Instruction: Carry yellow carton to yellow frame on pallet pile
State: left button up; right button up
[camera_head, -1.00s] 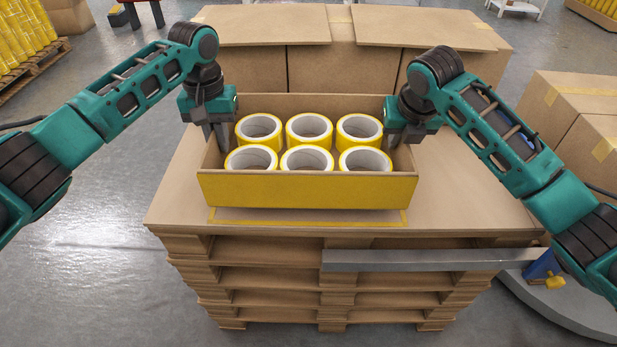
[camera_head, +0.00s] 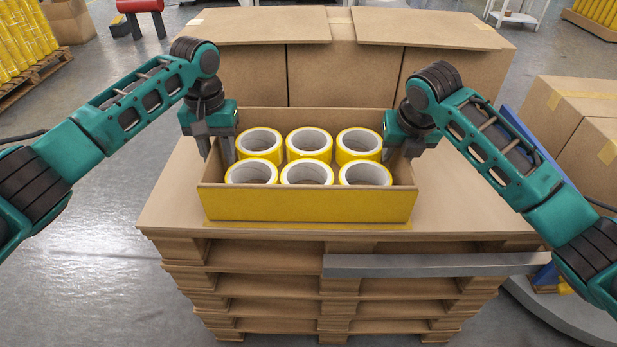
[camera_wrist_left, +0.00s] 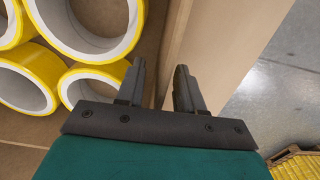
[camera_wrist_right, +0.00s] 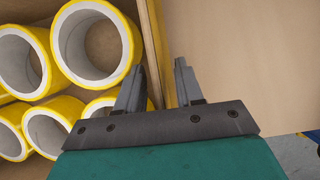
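The yellow-fronted carton (camera_head: 307,206) holds several yellow tape rolls (camera_head: 307,173) and sits upright on top of the pallet pile (camera_head: 165,213). Its base covers most of the yellow frame (camera_head: 408,226); only a thin strip shows along the front and right. My left gripper (camera_head: 217,154) is open, fingers apart on both sides of the carton's left wall; the gap shows in the left wrist view (camera_wrist_left: 160,85). My right gripper (camera_head: 402,150) is open around the right wall, with a gap beside the wall in the right wrist view (camera_wrist_right: 158,85).
Large cardboard boxes (camera_head: 345,75) stand close behind the carton. More boxes (camera_head: 580,120) are at the right. A grey bar (camera_head: 440,265) crosses the pile's front right. Bare pile top shows on both sides of the carton.

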pick_arm(q)
notch_tip(320, 180, up, 11)
jog(key=shift+f, duration=0.1)
jog(key=shift+r, duration=0.55)
pick_arm(e)
jog(key=shift+r, duration=0.1)
jog(key=v, duration=1.1)
jog(key=shift+s+r, duration=0.25)
jog(key=shift+r, duration=0.1)
